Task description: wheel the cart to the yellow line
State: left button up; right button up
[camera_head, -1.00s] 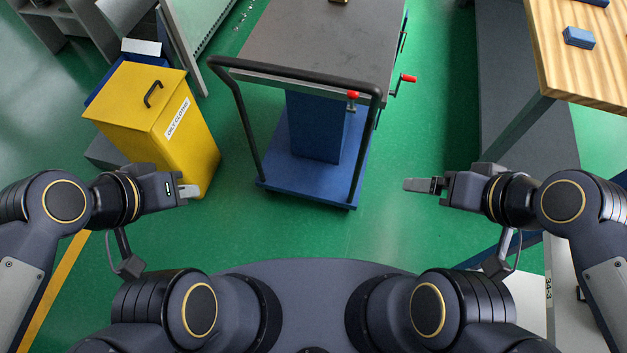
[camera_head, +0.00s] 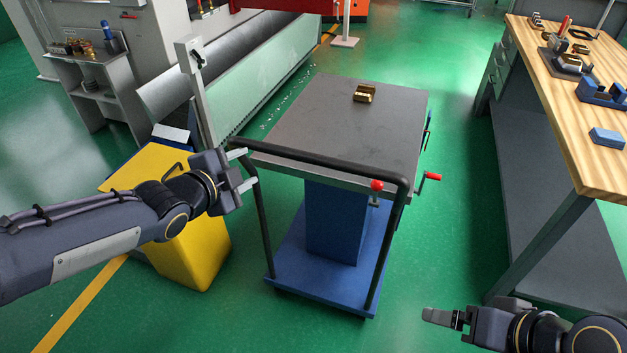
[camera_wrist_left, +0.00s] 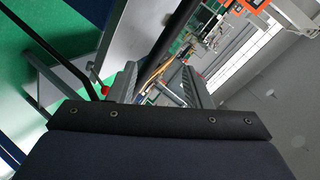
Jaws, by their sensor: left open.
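The cart has a grey top (camera_head: 335,125), a blue base (camera_head: 325,275) and a black push handle (camera_head: 330,167) on the side near me. A small brass block (camera_head: 364,93) sits on the top. My left gripper (camera_head: 243,168) is open at the handle's left corner; I cannot tell whether the bar lies between the fingers. In the left wrist view the open fingers (camera_wrist_left: 158,85) show, with a dark bar at left. My right gripper (camera_head: 435,317) is low at the right, away from the cart, its jaw gap unclear. A yellow floor line (camera_head: 85,302) shows at lower left.
A yellow bin (camera_head: 190,250) stands left of the cart, partly behind my left arm. A wooden-topped workbench (camera_head: 560,110) stands at the right. Green floor is clear between cart and bench.

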aim_at(309, 161)
pick_arm(q)
jog(key=w+d+f+m+h, duration=0.1)
jog(key=w+d+m, duration=0.1)
jog(key=w+d, duration=0.1)
jog(key=w+d+f+m+h+b, duration=0.1)
jog(key=w+d+f+m+h, duration=0.1)
jog(key=d, duration=0.3)
jog(key=w+d+f+m+h, duration=0.1)
jog(key=w+d+m+h, duration=0.1)
jog(key=w+d+m, duration=0.2)
jog(key=shift+d+f, duration=0.15)
jog(key=shift+d, duration=0.4)
pick_arm(e)
notch_tip(309, 161, down, 3)
jog(key=shift+r, duration=0.15)
pick_arm(q)
grip_shut()
